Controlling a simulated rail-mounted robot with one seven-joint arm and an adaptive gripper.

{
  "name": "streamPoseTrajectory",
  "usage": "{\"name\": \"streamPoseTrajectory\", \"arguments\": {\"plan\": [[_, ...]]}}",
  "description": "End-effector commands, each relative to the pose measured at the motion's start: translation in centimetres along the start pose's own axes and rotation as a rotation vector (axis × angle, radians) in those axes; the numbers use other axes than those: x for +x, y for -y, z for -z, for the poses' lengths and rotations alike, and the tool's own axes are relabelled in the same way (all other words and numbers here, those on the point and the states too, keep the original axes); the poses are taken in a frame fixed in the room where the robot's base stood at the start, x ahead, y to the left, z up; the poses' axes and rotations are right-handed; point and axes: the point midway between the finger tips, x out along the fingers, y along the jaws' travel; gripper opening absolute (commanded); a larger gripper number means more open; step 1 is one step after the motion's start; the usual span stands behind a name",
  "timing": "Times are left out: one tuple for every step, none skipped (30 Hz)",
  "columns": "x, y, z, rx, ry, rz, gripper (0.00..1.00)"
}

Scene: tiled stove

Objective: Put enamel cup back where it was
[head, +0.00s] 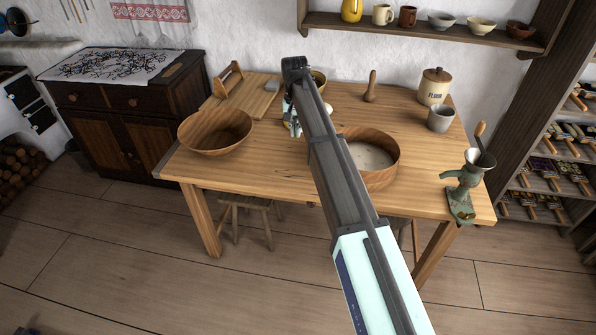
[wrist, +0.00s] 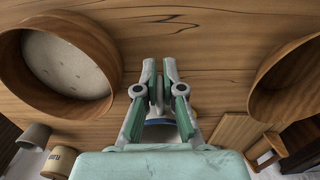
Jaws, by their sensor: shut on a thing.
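My gripper (wrist: 158,66) points down at the wooden table between the two large wooden vessels. Its fingers are closed on the enamel cup (wrist: 160,122), a pale piece with a blue rim showing between and behind them in the wrist view. Most of the cup is hidden by the fingers and gripper body. In the head view my gripper (head: 292,128) is small and partly behind my arm, left of the table's middle. I cannot tell whether the cup touches the tabletop (head: 290,165).
A wooden bowl (head: 215,132) stands left, a round wooden vessel with pale contents (head: 391,152) right. A cutting board (head: 240,98) lies behind left. A pestle (head: 371,87), flour jar (head: 434,87), grey mug (head: 440,118) and grinder (head: 464,190) stand right. Bare wood lies in the front middle.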

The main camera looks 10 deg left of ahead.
Motion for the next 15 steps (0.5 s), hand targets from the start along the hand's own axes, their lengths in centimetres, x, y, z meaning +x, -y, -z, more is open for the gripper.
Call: {"name": "streamPoseTrajectory", "arguments": {"plan": [[0.7,-0.1,-0.2,-0.004,0.001,-0.002,0.00],[1.2,-0.1,-0.1,-0.005,0.001,-0.002,0.00],[2.1,-0.1,-0.2,-0.005,0.002,-0.003,0.00],[2.7,-0.1,-0.2,-0.005,0.002,-0.003,0.00],[3.4,-0.1,-0.1,-0.004,0.002,-0.002,0.00],[4.4,-0.1,-0.2,-0.004,0.003,-0.003,0.00],[5.1,-0.1,-0.2,-0.004,0.002,-0.003,0.00],[5.9,-0.1,-0.1,-0.004,0.002,-0.003,0.00],[6.8,-0.1,-0.1,-0.004,0.003,-0.003,0.00],[7.6,-0.1,-0.2,-0.004,0.002,-0.003,0.00],[8.3,0.0,-0.1,-0.004,0.003,-0.003,0.00],[9.2,0.0,-0.1,-0.004,0.002,-0.003,0.00],[10.0,0.0,-0.1,-0.004,0.002,-0.002,0.00],[10.7,0.0,-0.1,-0.004,0.003,-0.003,0.00],[11.5,0.0,-0.1,-0.003,0.002,-0.002,0.00]]}}
